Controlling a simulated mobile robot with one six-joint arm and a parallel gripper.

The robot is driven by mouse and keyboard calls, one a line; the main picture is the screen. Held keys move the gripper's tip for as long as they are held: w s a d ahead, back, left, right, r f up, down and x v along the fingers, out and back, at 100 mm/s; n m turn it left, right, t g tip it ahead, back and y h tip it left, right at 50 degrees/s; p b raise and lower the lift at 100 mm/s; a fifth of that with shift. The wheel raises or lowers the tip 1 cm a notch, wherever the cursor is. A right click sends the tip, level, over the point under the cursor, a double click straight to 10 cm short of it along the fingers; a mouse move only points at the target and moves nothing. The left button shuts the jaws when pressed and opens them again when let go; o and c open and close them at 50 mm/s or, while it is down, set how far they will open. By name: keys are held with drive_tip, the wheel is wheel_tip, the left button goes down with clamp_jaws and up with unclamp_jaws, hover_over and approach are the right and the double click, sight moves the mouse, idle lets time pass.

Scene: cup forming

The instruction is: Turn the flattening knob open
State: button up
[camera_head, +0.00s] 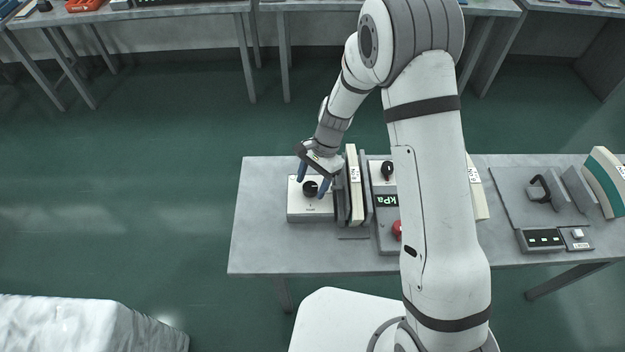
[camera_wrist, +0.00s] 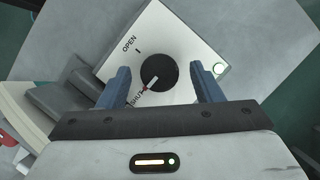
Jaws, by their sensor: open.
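The flattening knob (camera_wrist: 159,71) is a round black knob on a white box, with "OPEN" and "SHUT" printed on the panel. Its red and white pointer mark points to the SHUT side in the wrist view. In the head view the knob (camera_head: 310,188) sits on top of the white box (camera_head: 305,208) at the left of the table. My gripper (camera_wrist: 163,88) is open, with one blue finger on each side of the knob and a visible gap to it on both sides. In the head view my gripper (camera_head: 313,184) is over the box, fingers pointing down.
Upright plates (camera_head: 354,188) stand just right of the box. A grey unit with a "kPa" display (camera_head: 386,200) and a red knob (camera_head: 397,229) is beyond them, partly behind my arm. The grey table (camera_head: 262,215) is bare left of the box.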

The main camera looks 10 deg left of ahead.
drive_tip(key=shift+f, duration=0.15)
drive_tip(key=shift+c, duration=0.3)
drive_tip(key=c, duration=0.9)
drive_tip(key=shift+n, duration=0.3)
